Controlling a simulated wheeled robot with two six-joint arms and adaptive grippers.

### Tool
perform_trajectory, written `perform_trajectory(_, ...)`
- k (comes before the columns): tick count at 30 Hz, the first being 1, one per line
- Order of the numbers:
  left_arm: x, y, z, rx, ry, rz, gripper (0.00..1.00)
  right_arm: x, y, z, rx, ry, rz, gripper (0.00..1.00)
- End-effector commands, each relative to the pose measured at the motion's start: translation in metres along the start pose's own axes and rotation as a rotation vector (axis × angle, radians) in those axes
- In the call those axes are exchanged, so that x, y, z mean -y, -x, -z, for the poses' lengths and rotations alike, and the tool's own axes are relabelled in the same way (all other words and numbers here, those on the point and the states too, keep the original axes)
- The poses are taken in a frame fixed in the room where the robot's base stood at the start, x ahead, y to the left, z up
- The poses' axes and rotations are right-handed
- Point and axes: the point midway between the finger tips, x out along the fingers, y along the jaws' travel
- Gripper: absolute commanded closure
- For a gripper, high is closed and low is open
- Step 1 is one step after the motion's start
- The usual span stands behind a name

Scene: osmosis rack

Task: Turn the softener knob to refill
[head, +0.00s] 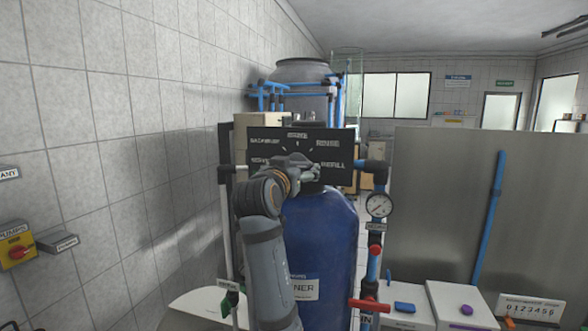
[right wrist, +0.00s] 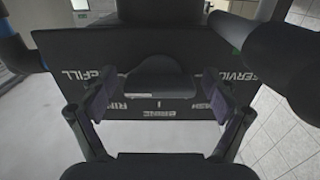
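The softener's black panel (head: 336,146) faces me above a blue tank (head: 327,238). Its labels include BACKWASH, BRINE, RINSE and REFILL, with REFILL at the lower right. In the right wrist view the panel (right wrist: 62,62) appears upside down, with REFILL at left and SERVICE at right. The dark knob (right wrist: 160,80) is at the panel's middle. My right gripper (head: 296,166) is in front of the panel and hides the knob in the head view. Its fingers (right wrist: 158,97) are open on either side of the knob, with visible gaps. The knob's pointing direction is unclear. My left gripper is out of view.
A pressure gauge (head: 379,204) on a pipe stands just right of the panel. Below it is a red valve handle (head: 369,305). A white pipe (head: 225,215) runs at left. A large grey panel (head: 450,215) stands at right. A yellow switch box (head: 16,245) is on the left wall.

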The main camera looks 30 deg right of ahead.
Motion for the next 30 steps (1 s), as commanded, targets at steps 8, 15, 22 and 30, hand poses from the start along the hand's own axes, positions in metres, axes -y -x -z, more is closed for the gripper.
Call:
perform_trajectory(8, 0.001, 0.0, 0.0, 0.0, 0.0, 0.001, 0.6, 0.0, 0.0, 0.001, -0.003, 0.0, 0.0, 0.08)
perform_trajectory(15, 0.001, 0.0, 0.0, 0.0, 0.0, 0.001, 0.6, 0.0, 0.001, 0.033, -0.007, -0.004, -0.001, 0.08)
perform_trajectory(22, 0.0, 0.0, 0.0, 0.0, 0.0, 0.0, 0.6, 0.001, 0.001, 0.082, -0.005, -0.003, 0.0, 0.08)
perform_trajectory(30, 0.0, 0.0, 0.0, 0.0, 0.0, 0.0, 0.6, 0.002, 0.0, 0.101, -0.001, 0.0, 0.0, 0.08)
